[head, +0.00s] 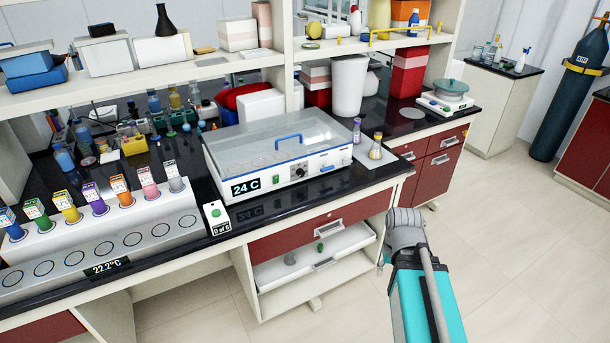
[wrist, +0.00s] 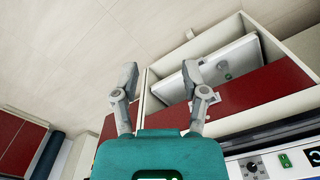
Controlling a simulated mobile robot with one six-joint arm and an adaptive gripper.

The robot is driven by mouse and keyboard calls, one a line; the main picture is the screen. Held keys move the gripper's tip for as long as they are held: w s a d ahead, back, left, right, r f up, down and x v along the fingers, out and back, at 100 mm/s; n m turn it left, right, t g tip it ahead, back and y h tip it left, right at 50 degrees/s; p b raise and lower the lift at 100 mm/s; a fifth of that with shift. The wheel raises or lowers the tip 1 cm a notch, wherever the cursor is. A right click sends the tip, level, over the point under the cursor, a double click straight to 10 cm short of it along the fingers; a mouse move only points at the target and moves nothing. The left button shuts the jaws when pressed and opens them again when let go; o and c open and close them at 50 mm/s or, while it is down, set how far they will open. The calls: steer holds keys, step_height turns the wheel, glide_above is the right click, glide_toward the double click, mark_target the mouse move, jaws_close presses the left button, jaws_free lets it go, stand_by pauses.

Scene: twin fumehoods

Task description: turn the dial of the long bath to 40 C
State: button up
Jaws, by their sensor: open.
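The long bath (head: 262,155) stands on the black bench top, with a clear lid, a blue handle and a white front panel. Its display (head: 246,187) reads 24 C. A dark dial (head: 300,172) sits on the front panel, right of a green switch (head: 276,179). In the wrist view the dial (wrist: 252,168) shows at the bottom right, near the green switch (wrist: 285,160). My gripper (wrist: 158,78) is open and empty, its fingers apart over the floor and red drawer front, away from the dial. In the head view my arm is at the right, fingers not clearly visible.
A white rack (head: 120,245) showing 22.2°C fills the left front. The right floor is clear.

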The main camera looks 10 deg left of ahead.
steer(key=shift+o, duration=1.4)
steer(key=shift+w+d+f, duration=0.2)
steer(key=shift+w+f, duration=0.05)
steer(key=shift+w, duration=0.25)
steer(key=w+d+r+n+t+h+b, duration=0.2)
steer(key=w+n+t+h+b, duration=0.3)
steer(key=w+n+t+b, duration=1.25)
steer(key=w+a+r+n+y+p, duration=0.2)
steer(key=w+a+n+y+p, duration=0.25)
steer(key=w, duration=0.55)
steer(key=w+a+f+n+g+y+b, duration=0.1)
steer(key=a+f+n+y+b, duration=0.1)
steer(key=a+n+y, duration=0.3)
steer(key=a+f+n+g+y+b, duration=0.2)
steer(key=a+n+y+b, duration=0.2)
steer(key=a+n, duration=0.8)
steer(key=n+y, duration=0.2)
steer(key=n, duration=0.4)
steer(key=shift+w+f+b, duration=0.3)
steer(key=shift+w+b, duration=0.05)
